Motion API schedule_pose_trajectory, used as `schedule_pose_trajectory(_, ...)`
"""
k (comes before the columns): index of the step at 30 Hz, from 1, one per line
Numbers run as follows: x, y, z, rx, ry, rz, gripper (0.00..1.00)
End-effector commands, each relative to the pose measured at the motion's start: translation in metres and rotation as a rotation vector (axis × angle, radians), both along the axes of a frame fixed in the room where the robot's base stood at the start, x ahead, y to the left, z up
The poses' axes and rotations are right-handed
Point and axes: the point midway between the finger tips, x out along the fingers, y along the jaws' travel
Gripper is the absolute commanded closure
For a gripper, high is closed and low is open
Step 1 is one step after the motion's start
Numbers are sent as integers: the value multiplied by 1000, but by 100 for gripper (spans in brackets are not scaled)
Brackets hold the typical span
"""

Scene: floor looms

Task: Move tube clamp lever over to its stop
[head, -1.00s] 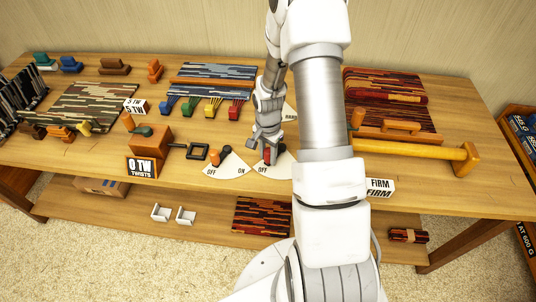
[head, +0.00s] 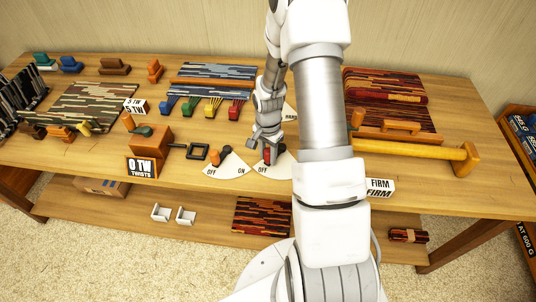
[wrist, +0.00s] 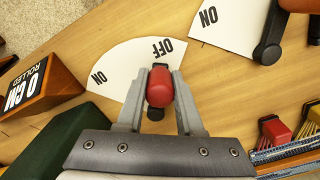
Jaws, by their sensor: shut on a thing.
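A lever with a red knob (wrist: 160,88) stands on a white fan-shaped plate (wrist: 125,68) marked OFF and ON. My gripper (wrist: 159,82) is shut on the red knob, one finger on each side. In the wrist view the knob lies toward the OFF lettering, with ON off to the left. In the head view the red knob (head: 267,154) shows between the fingers of my gripper (head: 266,148), above the word OFF. My arm hides the right part of this plate (head: 262,167) there. No label in view names this lever as the tube clamp.
A second OFF/ON plate (head: 226,171) with an orange-knobbed lever (head: 216,157) lies just left. It also shows in the wrist view (wrist: 235,28). A dark green block (wrist: 60,145) and an orange sign block (wrist: 40,85) stand near my gripper. Yarn bundles (head: 212,104) lie behind.

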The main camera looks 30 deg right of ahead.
Motion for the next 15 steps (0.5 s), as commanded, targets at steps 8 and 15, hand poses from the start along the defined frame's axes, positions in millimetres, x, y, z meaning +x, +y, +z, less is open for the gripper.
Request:
schedule_pose_trajectory(8, -3, -2, 0, 0, -1, 45, 100)
schedule_pose_trajectory(15, -13, -8, 0, 0, -1, 191, 100)
